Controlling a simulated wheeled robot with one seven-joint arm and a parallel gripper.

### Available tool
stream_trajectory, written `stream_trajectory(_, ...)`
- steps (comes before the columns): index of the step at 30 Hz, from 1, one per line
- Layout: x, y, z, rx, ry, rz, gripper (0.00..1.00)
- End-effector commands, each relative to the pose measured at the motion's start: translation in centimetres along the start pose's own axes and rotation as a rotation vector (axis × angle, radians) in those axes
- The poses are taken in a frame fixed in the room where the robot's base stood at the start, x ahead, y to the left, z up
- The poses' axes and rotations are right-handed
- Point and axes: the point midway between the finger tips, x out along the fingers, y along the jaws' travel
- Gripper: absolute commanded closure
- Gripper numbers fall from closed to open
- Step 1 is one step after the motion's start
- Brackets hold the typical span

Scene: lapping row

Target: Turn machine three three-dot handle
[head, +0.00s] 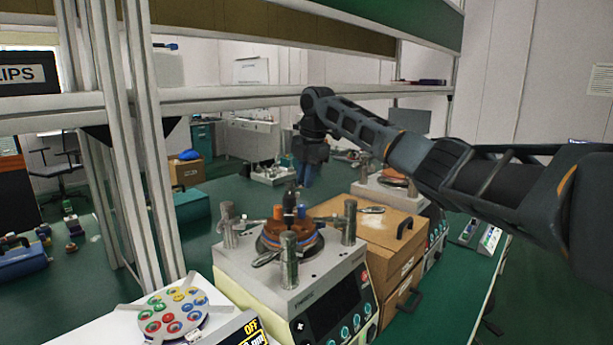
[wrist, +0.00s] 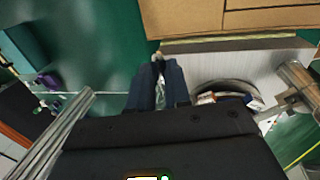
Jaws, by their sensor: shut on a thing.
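The nearest machine (head: 325,275) has a light grey top, several upright metal posts with levers, and a round brown plate (head: 268,247) carrying orange and dark pieces. My gripper (head: 303,183) points down behind the plate at the machine's far side. In the wrist view my gripper (wrist: 158,68) has its dark blue fingers close together, with a small pale metal piece, seemingly a handle (wrist: 160,92), between them. The fingers hide most of it. I cannot make out dots on any handle, nor the machine's number.
A brown wooden box (head: 385,232) with a dark grip stands right of the machine, with another machine (head: 395,187) behind it. A grey frame upright (head: 150,150) rises at left. A tray of coloured round pieces (head: 172,312) lies at front left.

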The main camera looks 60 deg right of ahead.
Motion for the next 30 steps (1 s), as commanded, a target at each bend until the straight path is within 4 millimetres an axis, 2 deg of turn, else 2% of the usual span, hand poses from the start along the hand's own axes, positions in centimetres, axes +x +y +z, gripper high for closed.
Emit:
stream_trajectory(9,0.0,0.0,0.0,-0.003,0.0,0.0,1.0)
stream_trajectory(10,0.0,0.0,0.0,-0.003,0.0,0.0,0.81)
stream_trajectory(18,0.0,0.0,0.0,-0.003,0.0,0.0,0.57)
stream_trajectory(26,-0.2,0.0,0.0,-0.002,0.0,0.001,0.57)
stream_trajectory(30,-1.6,0.1,0.0,-0.003,-0.001,0.003,0.57)
